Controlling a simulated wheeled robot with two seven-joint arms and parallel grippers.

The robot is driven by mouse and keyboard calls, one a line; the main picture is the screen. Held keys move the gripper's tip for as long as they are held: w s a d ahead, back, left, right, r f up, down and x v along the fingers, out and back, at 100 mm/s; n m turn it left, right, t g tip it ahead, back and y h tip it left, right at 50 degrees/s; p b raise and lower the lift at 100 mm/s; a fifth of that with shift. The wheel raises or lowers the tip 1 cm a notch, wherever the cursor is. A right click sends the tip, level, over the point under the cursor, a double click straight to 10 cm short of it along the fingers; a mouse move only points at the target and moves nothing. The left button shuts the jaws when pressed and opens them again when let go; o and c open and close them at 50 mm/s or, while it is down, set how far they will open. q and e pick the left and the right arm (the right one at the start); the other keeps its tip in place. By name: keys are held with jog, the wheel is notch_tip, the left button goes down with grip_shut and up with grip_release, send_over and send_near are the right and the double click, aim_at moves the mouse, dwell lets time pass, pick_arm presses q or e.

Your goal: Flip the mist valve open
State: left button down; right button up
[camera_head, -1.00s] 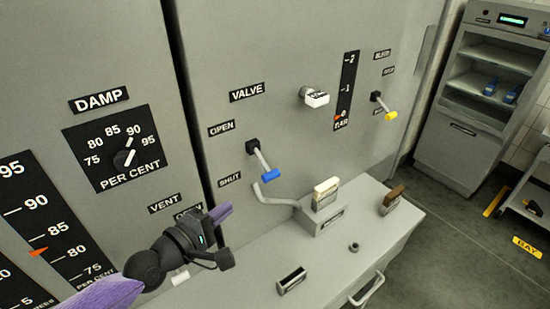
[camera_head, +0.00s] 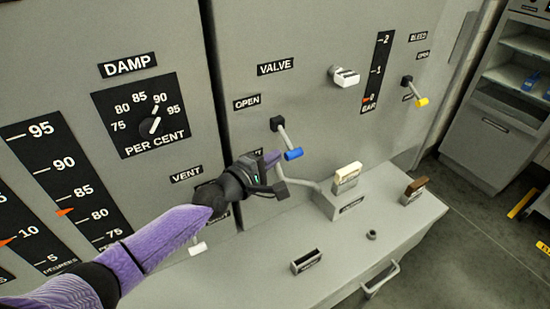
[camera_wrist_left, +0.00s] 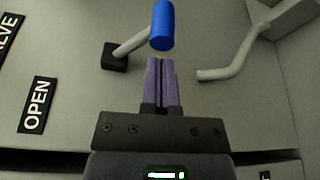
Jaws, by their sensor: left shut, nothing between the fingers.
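The valve lever has a dark pivot block (camera_head: 277,123) on the grey panel, a metal rod and a blue handle (camera_head: 293,154). It slants down and right, below the VALVE label (camera_head: 275,66) and the OPEN label (camera_head: 246,102). The label below is mostly covered by my left gripper. My left gripper (camera_head: 274,158) is shut and empty, its purple fingers just left of the blue handle. In the left wrist view the blue handle (camera_wrist_left: 162,25) is just beyond the shut fingertips (camera_wrist_left: 161,62); I cannot tell if they touch. My right gripper is out of view.
A bent grey pipe (camera_head: 303,184) runs below the lever to a box with a cream block (camera_head: 348,173). A yellow-tipped BLEED lever (camera_head: 421,102) and a white knob (camera_head: 344,77) are to the right. A grey ledge (camera_head: 260,280) juts out below.

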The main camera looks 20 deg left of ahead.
pick_arm(q)
jog(key=shift+w+d, duration=0.2)
jog(key=shift+w, duration=0.2)
jog(key=shift+s+r+n+p, duration=0.1)
jog(key=shift+r+n+p, duration=0.15)
jog(key=shift+p, duration=0.3)
jog(key=shift+s+d+r+n+p, duration=0.1)
jog(key=shift+d+n+p, duration=0.05)
jog(key=shift+n+p, duration=0.25)
jog(key=r+n+g+p, duration=0.1)
jog(key=n+p, duration=0.1)
jog(key=p, duration=0.1)
jog(key=r+n+g+h+p, duration=0.1)
jog(key=r+n+p, duration=0.1)
jog(key=n+p, duration=0.1)
jog(key=r+n+g+p, duration=0.1)
jog(key=r+n+p, duration=0.1)
jog(key=p, duration=0.3)
jog(key=shift+s+d+g+h, duration=0.25)
jog(key=shift+d+g+h, duration=0.05)
jog(key=shift+d+g, duration=0.1)
jog(key=shift+r, duration=0.1)
